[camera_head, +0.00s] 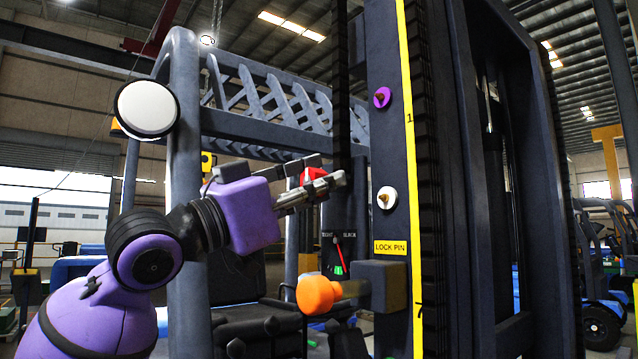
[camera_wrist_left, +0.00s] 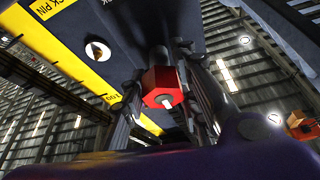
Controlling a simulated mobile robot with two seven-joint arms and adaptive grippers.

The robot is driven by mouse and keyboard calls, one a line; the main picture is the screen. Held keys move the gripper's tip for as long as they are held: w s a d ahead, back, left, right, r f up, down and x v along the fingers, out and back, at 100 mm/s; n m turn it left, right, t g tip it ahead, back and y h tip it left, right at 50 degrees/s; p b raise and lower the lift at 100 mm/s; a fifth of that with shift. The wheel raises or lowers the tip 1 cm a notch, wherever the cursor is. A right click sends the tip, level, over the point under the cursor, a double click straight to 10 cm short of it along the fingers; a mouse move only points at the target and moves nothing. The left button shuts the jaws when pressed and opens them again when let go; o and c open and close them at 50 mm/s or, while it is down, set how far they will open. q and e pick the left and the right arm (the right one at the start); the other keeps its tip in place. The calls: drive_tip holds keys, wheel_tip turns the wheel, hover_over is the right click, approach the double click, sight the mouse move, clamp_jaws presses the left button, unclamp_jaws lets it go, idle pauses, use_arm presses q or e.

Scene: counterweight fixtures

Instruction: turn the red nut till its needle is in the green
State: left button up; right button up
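The red nut (camera_head: 313,174) is on the front of the dark fixture, beside the upright post. In the left wrist view the red six-sided nut (camera_wrist_left: 160,84) sits on a grey shaft, with a pale stud end at its middle. My left gripper (camera_head: 318,178) reaches in from the left with its fingers either side of the nut; a finger partly covers it. In the wrist view the fingers are close to the nut, but contact is unclear. Below, a black gauge (camera_head: 337,254) shows a thin red needle and a green patch low on its face; the needle's exact reading is too small to tell. My right gripper is out of view.
A white knob (camera_head: 387,198) and a purple knob (camera_head: 382,97) are on the post. A yellow scale strip (camera_head: 411,150) runs down it.

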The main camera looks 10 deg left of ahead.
use_arm(q)
drive_tip(key=shift+d+f, duration=0.15)
drive_tip(key=shift+d, duration=0.05)
drive_tip(key=shift+c, duration=0.5)
drive_tip(key=shift+f+m+g+h, duration=0.1)
drive_tip(key=shift+m+g+h, duration=0.2)
clamp_jaws()
